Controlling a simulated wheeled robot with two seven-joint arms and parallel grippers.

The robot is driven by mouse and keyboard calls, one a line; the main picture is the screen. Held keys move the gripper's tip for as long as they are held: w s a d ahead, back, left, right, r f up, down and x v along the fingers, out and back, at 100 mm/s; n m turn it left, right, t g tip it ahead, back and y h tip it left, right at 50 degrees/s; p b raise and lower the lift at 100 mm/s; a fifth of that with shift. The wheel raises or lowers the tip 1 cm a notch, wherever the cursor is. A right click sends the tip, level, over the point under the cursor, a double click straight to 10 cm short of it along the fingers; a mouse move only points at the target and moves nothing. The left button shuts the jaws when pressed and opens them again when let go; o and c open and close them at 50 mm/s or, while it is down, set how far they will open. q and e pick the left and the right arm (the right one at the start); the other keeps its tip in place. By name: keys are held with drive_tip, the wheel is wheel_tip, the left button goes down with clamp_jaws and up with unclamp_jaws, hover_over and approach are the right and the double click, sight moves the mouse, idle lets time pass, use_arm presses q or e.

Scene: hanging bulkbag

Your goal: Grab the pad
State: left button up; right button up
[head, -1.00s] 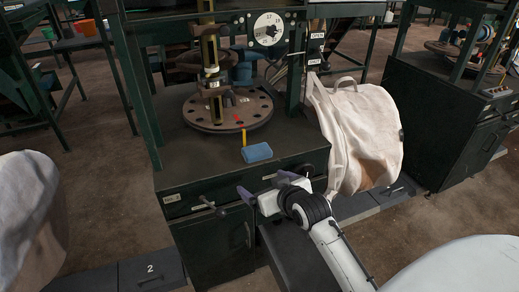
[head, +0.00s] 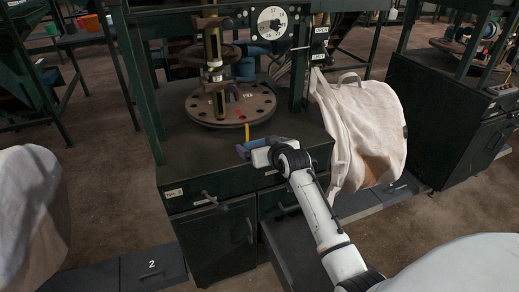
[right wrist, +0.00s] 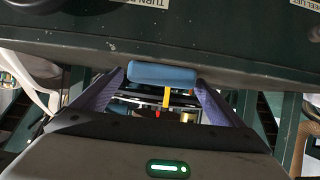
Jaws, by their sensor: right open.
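The blue pad (right wrist: 163,75) shows in the right wrist view, lying between the two purple fingers of my right gripper (right wrist: 160,92). The fingers are spread on either side of it, and I see no clear contact. In the head view my right gripper (head: 262,146) is at the front part of the machine's dark table top (head: 195,155), and its hand hides most or all of the pad. The yellow strip (head: 247,132) stands just behind the pad's place. My left gripper is not in view.
A round plate with holes (head: 230,105) and a column stand behind the gripper. A white bulk bag (head: 365,125) hangs close to the right of my right arm. Handles (head: 213,200) stick out from the cabinet front. The table top's left part is clear.

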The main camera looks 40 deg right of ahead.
drive_tip(key=shift+w+f, duration=0.2)
drive_tip(key=shift+w, duration=0.1)
drive_tip(key=shift+c, duration=0.2)
drive_tip(key=c, duration=1.1)
drive_tip(key=shift+r, duration=0.15)
